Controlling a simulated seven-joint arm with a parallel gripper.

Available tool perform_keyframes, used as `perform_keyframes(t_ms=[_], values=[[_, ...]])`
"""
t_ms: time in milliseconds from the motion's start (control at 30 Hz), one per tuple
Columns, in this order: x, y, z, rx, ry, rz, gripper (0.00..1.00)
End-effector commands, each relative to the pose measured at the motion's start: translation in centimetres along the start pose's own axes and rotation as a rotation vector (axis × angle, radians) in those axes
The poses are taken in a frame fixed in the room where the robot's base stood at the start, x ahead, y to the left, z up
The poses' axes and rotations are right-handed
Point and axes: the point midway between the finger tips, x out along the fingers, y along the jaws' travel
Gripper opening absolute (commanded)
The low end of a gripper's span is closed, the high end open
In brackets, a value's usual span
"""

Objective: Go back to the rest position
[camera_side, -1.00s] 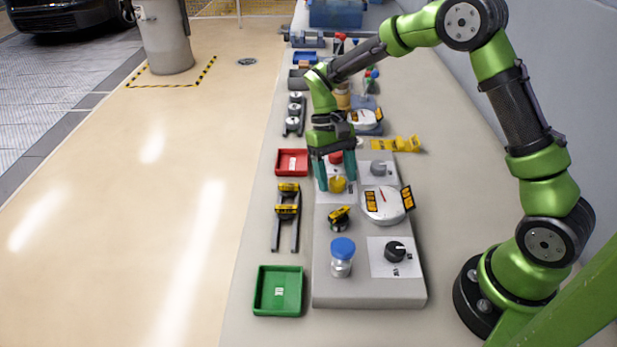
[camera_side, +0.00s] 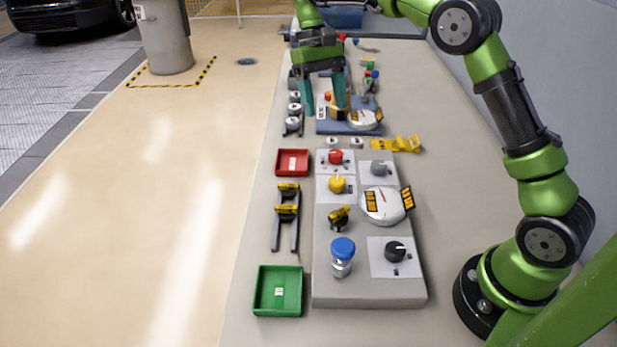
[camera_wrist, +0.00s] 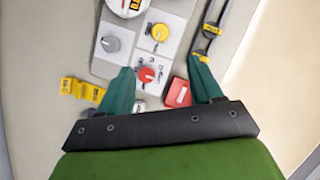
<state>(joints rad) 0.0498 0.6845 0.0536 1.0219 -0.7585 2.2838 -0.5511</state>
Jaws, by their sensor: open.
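My gripper (camera_side: 323,98) is open and empty in the side view. It hangs with its teal fingers down over the far part of the bench, past the grey panel (camera_side: 325,289). In the wrist view my gripper (camera_wrist: 165,82) shows its two fingers spread wide. The red knob (camera_wrist: 147,75) appears between them, and the yellow knob (camera_wrist: 160,32) lies just beyond. In the side view the red knob (camera_side: 335,157) and yellow knob (camera_side: 337,184) sit on the panel, clear of the fingers.
The panel also carries a white gauge (camera_side: 384,204), a black knob (camera_side: 395,252) and a blue-capped jar (camera_side: 342,256). A red tray (camera_side: 292,162) and green tray (camera_side: 278,290) stand left of it. A yellow bracket (camera_side: 396,144) lies behind. A second gauge (camera_side: 363,119) is near my fingers.

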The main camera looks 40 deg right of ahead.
Motion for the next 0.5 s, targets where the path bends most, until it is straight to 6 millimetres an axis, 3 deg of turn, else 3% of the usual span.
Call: perform_keyframes(t_ms=[400, 500], values=[[0.0, 0.2, -0.6, 0.01, 0.026, 0.011, 0.65], [1.5, 0.6, -1.3, 0.002, 0.042, 0.028, 0.65]])
